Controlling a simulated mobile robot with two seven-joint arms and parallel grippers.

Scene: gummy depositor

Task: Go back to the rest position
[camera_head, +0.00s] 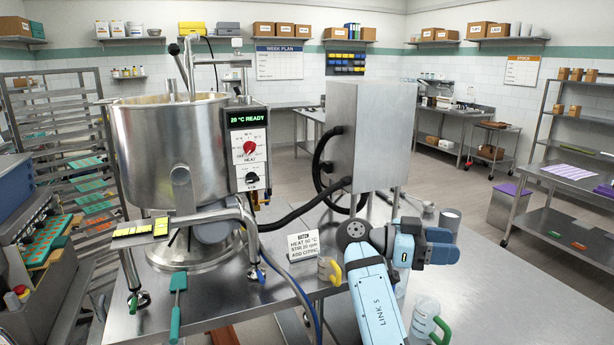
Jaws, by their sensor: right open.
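My right arm comes up from the bottom centre, with a light-blue link that bends at a dark joint. My right gripper (449,246) is at the arm's end, above the steel table, with its dark jaws pointing right. It is open, and I see nothing between the jaws. My left gripper and left arm are not in view.
A steel kettle (165,150) with a control box (250,150) stands left. A steel cabinet (350,135) stands behind my arm. A batch card (303,245), a yellow-handled cup (329,271), a green-handled jug (425,320) and a grey cylinder (450,219) are near the arm. The table's right front is clear.

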